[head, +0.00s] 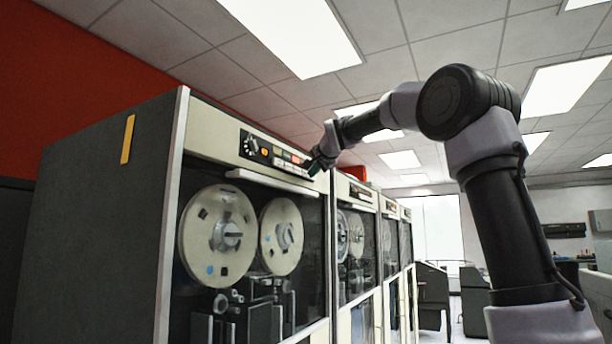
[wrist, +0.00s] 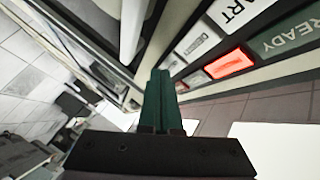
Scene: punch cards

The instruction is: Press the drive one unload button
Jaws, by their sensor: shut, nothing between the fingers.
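The nearest tape drive (head: 255,240) stands at left in the head view, with a control panel (head: 274,152) along its top. My gripper (head: 316,166) is at the right end of that panel, and I cannot tell whether it touches. In the wrist view its green fingers (wrist: 158,75) are shut together and empty, their tips close to the panel's buttons. Beside them are a red lit button (wrist: 229,64), a white button with small lettering (wrist: 197,41), a large white button ending in "ART" (wrist: 238,10) and a dark green "READY" indicator (wrist: 288,40). I cannot read which button is unload.
More tape drives (head: 358,240) stand in a row behind the first. A pale ledge (head: 272,182) juts out below the panel. Dark consoles (head: 432,290) stand farther back, with open floor between them and the drives.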

